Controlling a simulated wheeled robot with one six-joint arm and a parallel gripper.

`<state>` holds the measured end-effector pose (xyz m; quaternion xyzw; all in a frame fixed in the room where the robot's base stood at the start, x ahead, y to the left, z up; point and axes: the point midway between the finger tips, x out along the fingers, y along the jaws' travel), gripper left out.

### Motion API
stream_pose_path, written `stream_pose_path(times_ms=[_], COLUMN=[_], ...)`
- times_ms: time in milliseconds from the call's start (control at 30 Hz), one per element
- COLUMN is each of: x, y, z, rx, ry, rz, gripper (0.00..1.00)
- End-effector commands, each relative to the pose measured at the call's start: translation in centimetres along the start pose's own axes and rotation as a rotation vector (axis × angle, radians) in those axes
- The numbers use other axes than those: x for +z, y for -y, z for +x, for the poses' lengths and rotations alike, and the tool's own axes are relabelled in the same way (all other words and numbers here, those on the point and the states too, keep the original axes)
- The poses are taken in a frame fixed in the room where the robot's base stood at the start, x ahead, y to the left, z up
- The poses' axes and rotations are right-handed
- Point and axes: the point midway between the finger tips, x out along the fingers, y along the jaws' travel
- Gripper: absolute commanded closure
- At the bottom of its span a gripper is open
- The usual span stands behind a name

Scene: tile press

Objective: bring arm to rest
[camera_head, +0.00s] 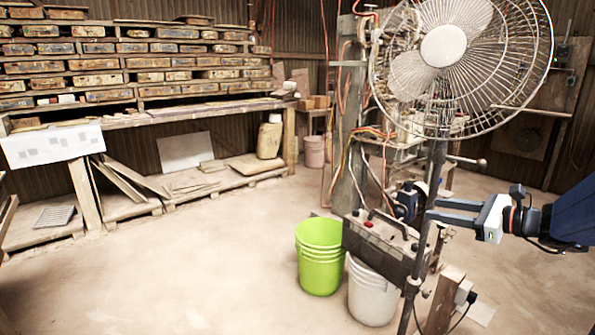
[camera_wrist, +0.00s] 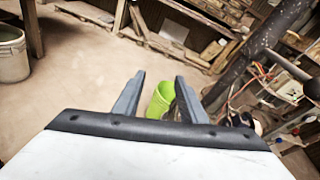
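My gripper (camera_head: 433,210) is at the right of the head view, held above the floor with its fingers pointing left. Its two grey fingers are apart with nothing between them. The fingertips overlap the fan's dark pole (camera_head: 437,170) in the picture; I cannot tell how near they are in depth. In the wrist view my gripper (camera_wrist: 160,76) is also open and empty. A green bucket (camera_wrist: 158,102) shows beyond the gap between the fingers, well away from them.
A large standing fan (camera_head: 443,47) rises beside my gripper. The green bucket (camera_head: 320,262) and a white bucket (camera_head: 372,295) stand below a control box (camera_head: 385,250) with red buttons. Shelves with tile moulds (camera_head: 97,64) line the back left. The floor (camera_head: 190,265) at left is clear.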

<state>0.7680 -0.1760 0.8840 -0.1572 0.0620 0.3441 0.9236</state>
Motion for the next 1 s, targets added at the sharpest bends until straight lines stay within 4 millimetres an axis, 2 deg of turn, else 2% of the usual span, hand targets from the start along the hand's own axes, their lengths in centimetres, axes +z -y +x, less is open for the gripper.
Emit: stream_pose_path(times_ms=[33,200,400,500,600,733,900,1000], x=[0.5,-0.2,-2.1,-3.3,-4.5,-6.0,-7.4,-7.8], y=[-3.3,-12.5,-21.2,-24.3,-26.7,-28.6,-29.4,-29.3], z=[0.9,1.8,0.1,-1.6,-3.5,-6.2,-9.4,-10.6], rx=[0.070,0.291,0.539,0.657,0.771,0.912,1.068,1.131], ry=[-0.043,-0.182,-0.308,-0.357,-0.400,-0.446,-0.490,-0.508], rz=[-0.088,-0.394,-0.786,-0.992,-1.205,-1.490,-1.833,-1.983], gripper=[0.62,0.62,0.62,0.62,0.62,0.62,0.62,0.62])
